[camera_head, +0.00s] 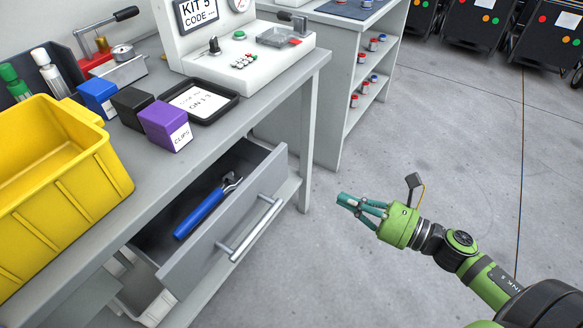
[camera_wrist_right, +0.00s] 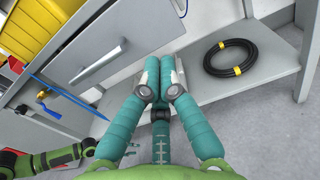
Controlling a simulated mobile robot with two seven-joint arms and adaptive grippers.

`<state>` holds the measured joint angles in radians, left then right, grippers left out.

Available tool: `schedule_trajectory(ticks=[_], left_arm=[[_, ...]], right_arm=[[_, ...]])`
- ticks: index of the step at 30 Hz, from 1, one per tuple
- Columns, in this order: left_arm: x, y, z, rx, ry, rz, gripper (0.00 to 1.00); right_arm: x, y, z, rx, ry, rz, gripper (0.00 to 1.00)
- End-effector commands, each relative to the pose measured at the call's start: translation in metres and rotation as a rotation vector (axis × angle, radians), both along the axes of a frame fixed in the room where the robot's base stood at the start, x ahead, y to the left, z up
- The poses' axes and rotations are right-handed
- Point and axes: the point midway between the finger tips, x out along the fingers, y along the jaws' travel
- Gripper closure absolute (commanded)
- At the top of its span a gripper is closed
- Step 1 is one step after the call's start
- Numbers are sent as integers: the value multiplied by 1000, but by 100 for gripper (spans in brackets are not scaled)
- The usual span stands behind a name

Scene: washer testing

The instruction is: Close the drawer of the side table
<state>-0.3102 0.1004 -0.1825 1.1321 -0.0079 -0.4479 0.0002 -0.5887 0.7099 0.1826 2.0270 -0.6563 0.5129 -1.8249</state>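The side table's grey drawer (camera_head: 213,247) is pulled open in the head view. A blue-handled wrench (camera_head: 203,212) lies inside it. The drawer's bar handle (camera_head: 252,229) is on its front panel, and the handle also shows in the right wrist view (camera_wrist_right: 97,62), upper left. My right gripper (camera_head: 346,202) is to the right of the drawer, apart from it, over open floor.
The table top (camera_head: 80,238) carries a yellow bin (camera_head: 95,205), small blue, black and purple boxes, a black tray (camera_head: 226,88) and a white test unit (camera_head: 240,60). A table leg (camera_head: 308,150) stands beyond the drawer. A black cable coil (camera_wrist_right: 212,70) lies on the lower shelf.

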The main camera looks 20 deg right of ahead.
Motion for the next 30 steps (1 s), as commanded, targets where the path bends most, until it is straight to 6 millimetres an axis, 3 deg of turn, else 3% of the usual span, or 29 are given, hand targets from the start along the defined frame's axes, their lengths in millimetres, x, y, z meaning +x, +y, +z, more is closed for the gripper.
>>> schedule_trajectory(ticks=[21,30], left_arm=[[2,3,2,-2,-40,-7,60],[4,5,1,-4,-61,-10,60]], right_arm=[[88,67,4,2,-4,-3,100],[108,83,2,0,-2,-3,100]])
